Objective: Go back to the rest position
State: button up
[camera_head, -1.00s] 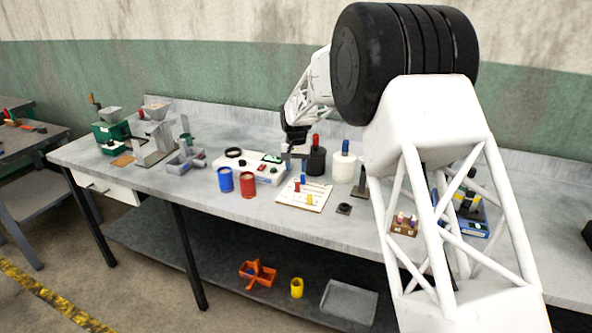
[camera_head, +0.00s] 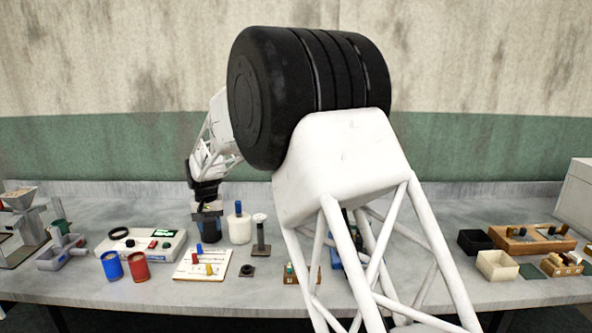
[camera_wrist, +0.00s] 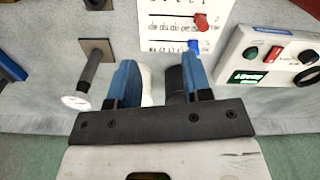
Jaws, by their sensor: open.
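My gripper (camera_head: 208,217) hangs at the end of my arm over the back of the bench, in line with the black jar (camera_head: 211,237) and partly hiding it. In the wrist view its two blue fingers (camera_wrist: 160,82) stand apart, with no object clearly held. Parts of the black jar (camera_wrist: 175,85) and the white jar (camera_wrist: 148,84) show behind and between them; whether anything touches is unclear. The white jar (camera_head: 239,229) with a blue knob stands just right of the gripper in the head view.
A post with a round white top (camera_head: 260,235) stands right of the white jar. At right are a cream box (camera_head: 497,266) and wooden tray (camera_head: 515,243).

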jog(key=s+d+r, duration=0.5)
jog(key=s+d, duration=0.2)
jog(key=d, duration=0.3)
jog(key=s+d+r+m+t, duration=0.1)
jog(key=s+d+r, duration=0.4)
jog(key=d, duration=0.5)
jog(key=s+d+r, duration=0.4)
jog(key=s+d, duration=0.4)
jog(key=d, duration=0.2)
jog(key=s+d+f, duration=0.1)
jog(key=s+d, duration=0.4)
jog(key=s, duration=0.5)
jog(key=s+d+f+m+t, duration=0.1)
jog(key=s+d, duration=0.4)
jog(key=s, duration=0.5)
jog(key=s+d+f, duration=0.2)
jog(key=s+d, duration=0.4)
jog(key=s, duration=0.4)
jog(key=shift+s+f+m, duration=0.3)
jog(key=shift+f+m, duration=0.05)
jog(key=shift+m, duration=0.05)
